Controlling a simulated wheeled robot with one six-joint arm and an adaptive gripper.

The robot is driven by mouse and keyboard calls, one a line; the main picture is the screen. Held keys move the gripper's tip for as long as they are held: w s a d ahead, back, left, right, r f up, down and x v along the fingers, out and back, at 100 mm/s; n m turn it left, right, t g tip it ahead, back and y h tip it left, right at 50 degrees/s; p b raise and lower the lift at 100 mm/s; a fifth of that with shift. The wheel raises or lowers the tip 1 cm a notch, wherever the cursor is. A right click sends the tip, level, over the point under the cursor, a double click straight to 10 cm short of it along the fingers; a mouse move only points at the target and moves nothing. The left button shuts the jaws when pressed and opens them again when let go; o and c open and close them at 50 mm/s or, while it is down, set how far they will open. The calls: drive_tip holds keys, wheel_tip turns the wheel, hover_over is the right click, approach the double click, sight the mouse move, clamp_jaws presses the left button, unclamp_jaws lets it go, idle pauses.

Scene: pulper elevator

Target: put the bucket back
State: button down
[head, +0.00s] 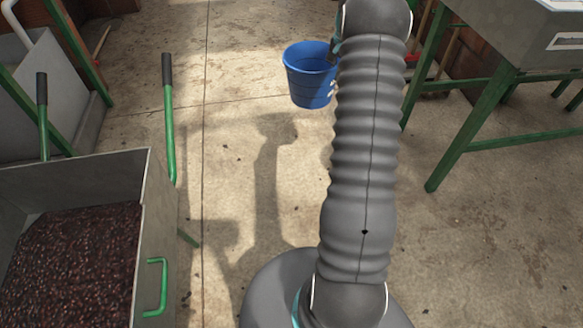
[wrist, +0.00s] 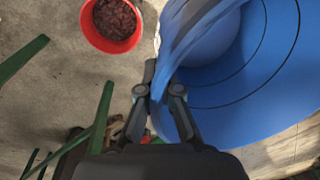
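The blue bucket (head: 308,82) is in the head view, upright or nearly so, just left of my arm. Its right side is hidden behind the arm. In the wrist view the bucket (wrist: 235,110) fills the right side, very close to the camera. My gripper (wrist: 162,88) has its two fingers on either side of the bucket's rim and wall and appears shut on it. In the head view only a small part of the gripper shows at the bucket's right rim. I cannot tell for sure whether the bucket's base is clear of the floor.
A red bucket of dark cherries (wrist: 112,22) stands on the floor in the wrist view. A grey bin of cherries (head: 143,235) with green handles is at the left. A green-legged table (head: 465,135) stands at the right.

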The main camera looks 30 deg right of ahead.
drive_tip(key=s+a+f+m, duration=0.1)
drive_tip(key=a+f, duration=0.3)
drive_tip(key=f, duration=0.9)
drive_tip(key=s+a+f+m+b, duration=0.1)
drive_tip(key=s+a+f, duration=0.2)
drive_tip(key=f, duration=1)
drive_tip(key=s+a+f+m+b, duration=0.1)
drive_tip(key=a+f, duration=0.4)
drive_tip(key=f, duration=0.8)
drive_tip(key=shift+s+a+f, duration=0.2)
drive_tip(key=shift+s+f, duration=0.15)
drive_tip(key=shift+s, duration=0.2)
drive_tip(key=shift+f, duration=0.15)
drive_tip(key=c, duration=1.3)
unclamp_jaws()
drive_tip(key=shift+c, duration=0.2)
